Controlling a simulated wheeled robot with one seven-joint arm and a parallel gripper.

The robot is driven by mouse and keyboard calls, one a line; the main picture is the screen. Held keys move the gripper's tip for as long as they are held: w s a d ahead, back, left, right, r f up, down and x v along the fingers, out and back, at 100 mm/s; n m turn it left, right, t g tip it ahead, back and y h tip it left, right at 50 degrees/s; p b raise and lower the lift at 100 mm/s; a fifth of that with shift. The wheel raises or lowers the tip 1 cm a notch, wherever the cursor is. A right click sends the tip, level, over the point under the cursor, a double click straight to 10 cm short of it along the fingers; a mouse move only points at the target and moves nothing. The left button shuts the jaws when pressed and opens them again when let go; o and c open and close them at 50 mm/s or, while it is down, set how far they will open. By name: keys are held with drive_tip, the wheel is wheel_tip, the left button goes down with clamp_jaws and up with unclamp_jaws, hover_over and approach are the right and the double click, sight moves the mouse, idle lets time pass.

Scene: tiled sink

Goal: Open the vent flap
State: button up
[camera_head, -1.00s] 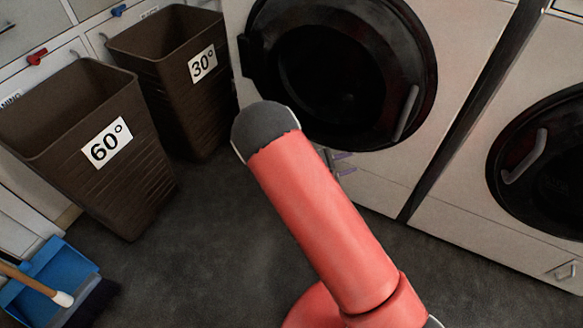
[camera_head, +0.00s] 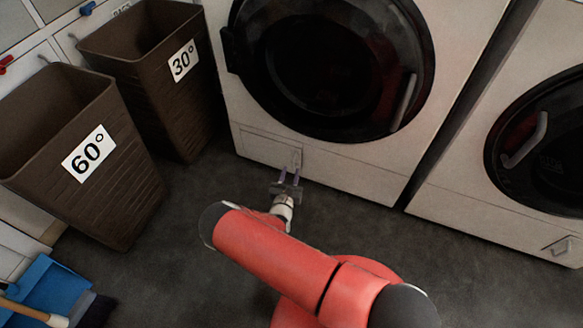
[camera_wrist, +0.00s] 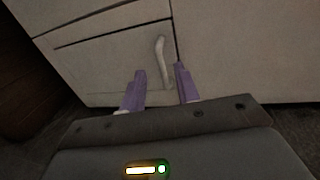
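The vent flap (camera_head: 262,147) is a pale panel low on the left washing machine's front, with a small upright handle (camera_head: 297,158) at its right end. It looks closed, flush with the front. In the wrist view the flap (camera_wrist: 98,68) fills the upper left and its curved handle (camera_wrist: 161,58) stands near its right edge. My gripper (camera_head: 289,174) is low before the handle. Its purple fingers (camera_wrist: 160,70) are open, one on each side of the handle in the wrist picture. I see no clear contact, and the remaining distance is hard to judge.
The machine's round black door (camera_head: 325,65) is shut above the flap. Brown baskets marked 60° (camera_head: 110,195) and 30° (camera_head: 170,105) stand at the left. A second machine (camera_head: 480,215) is at the right. Dark floor (camera_head: 360,225) lies clear before the machines.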

sight(293, 163)
drive_tip(key=shift+w+d, duration=0.15)
drive_tip(key=shift+w, duration=0.65)
drive_tip(key=shift+w+d, duration=0.15)
drive_tip(key=shift+w, duration=0.65)
drive_tip(key=shift+c, duration=0.4)
clamp_jaws()
